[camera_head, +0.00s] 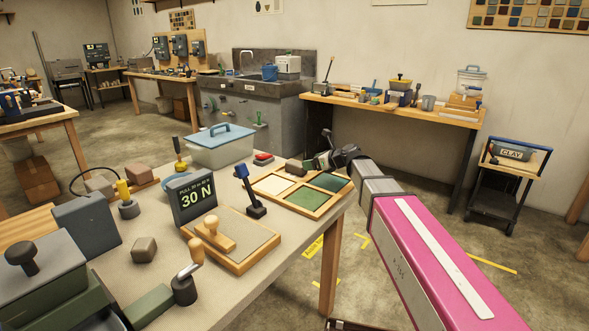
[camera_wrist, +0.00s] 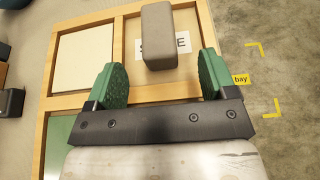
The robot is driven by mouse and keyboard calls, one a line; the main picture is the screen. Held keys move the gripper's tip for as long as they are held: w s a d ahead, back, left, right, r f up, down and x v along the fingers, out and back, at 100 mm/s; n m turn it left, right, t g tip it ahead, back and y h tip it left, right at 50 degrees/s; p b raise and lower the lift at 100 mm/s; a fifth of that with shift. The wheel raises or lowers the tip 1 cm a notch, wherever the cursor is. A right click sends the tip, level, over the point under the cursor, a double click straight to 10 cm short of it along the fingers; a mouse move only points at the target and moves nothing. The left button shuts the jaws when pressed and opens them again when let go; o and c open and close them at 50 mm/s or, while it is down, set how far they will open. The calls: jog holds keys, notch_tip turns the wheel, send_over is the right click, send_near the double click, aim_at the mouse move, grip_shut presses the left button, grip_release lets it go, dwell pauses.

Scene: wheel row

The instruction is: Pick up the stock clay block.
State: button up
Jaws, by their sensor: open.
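A grey-brown clay block (camera_wrist: 158,38) lies over a white label in the upper right compartment of a wooden-framed tray (camera_wrist: 118,50). The label is partly covered by the block. I take this to be the block (camera_head: 293,167) at the tray's far side in the head view. My gripper (camera_wrist: 162,76) is open above the tray, its green pads on either side of an empty gap. The block appears ahead of this gap, and I see no contact. In the head view my gripper (camera_head: 322,158) is dark and partly hidden by my arm.
A gauge reading 30 N (camera_head: 195,199), a wooden stamp on a board (camera_head: 213,234), a blue-handled tool (camera_head: 249,192) and a blue-lidded bin (camera_head: 221,146) crowd the table. The tray lies near the table's edge.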

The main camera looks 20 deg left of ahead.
aim_at(299, 164)
jog(key=x, duration=0.8)
jog(key=shift+a, duration=0.1)
jog(key=shift+s, duration=0.1)
jog(key=c, duration=1.2)
